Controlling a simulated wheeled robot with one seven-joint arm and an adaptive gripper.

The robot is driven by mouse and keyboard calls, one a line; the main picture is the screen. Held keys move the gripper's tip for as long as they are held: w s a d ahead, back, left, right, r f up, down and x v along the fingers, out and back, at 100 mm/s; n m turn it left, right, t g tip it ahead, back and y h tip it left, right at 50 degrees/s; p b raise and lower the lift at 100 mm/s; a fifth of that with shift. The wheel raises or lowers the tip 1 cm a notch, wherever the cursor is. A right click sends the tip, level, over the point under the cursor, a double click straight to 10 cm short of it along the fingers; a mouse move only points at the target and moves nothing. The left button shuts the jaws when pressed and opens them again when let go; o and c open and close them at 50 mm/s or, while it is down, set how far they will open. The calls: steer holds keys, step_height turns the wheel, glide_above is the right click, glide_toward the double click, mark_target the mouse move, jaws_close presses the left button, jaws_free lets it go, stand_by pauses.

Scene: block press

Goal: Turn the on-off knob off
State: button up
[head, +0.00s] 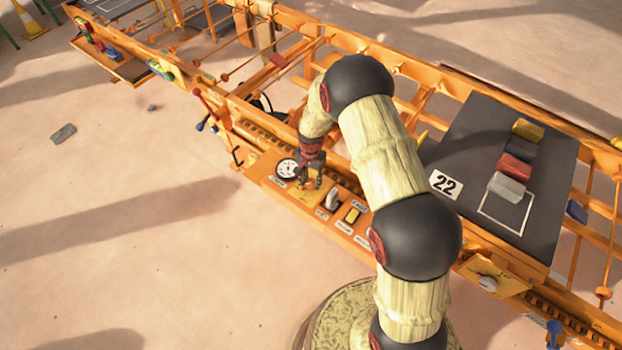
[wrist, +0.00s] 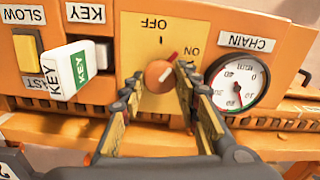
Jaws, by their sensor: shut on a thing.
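The on-off knob (wrist: 158,76) is a round orange knob on a yellow plate (wrist: 143,32), seen upside down in the wrist view. Its red pointer slants up and right, on the ON side of the mark under OFF. My gripper (wrist: 159,82) has one finger on each side of the knob and is shut on it. In the head view my gripper (head: 311,183) reaches down to the orange control panel (head: 266,182), and I cannot make out the knob there.
A round CHAIN gauge (wrist: 237,82) sits close to one finger. On the other side are a white KEY tag (wrist: 68,70) and a yellow SLOW switch (wrist: 28,52). A dark board (head: 480,140) with several blocks lies to the right.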

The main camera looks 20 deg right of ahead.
mark_target(311, 182)
steer(key=n+p, duration=0.1)
steer(key=n, duration=0.2)
steer(key=shift+r+n, duration=0.1)
steer(key=shift+n, duration=0.2)
steer(key=shift+w+n, duration=0.1)
steer(key=shift+n, duration=1.7)
steer(key=shift+p, duration=0.3)
steer(key=o, duration=1.2)
step_height(311, 182, up, 12)
steer(key=shift+f, duration=0.1)
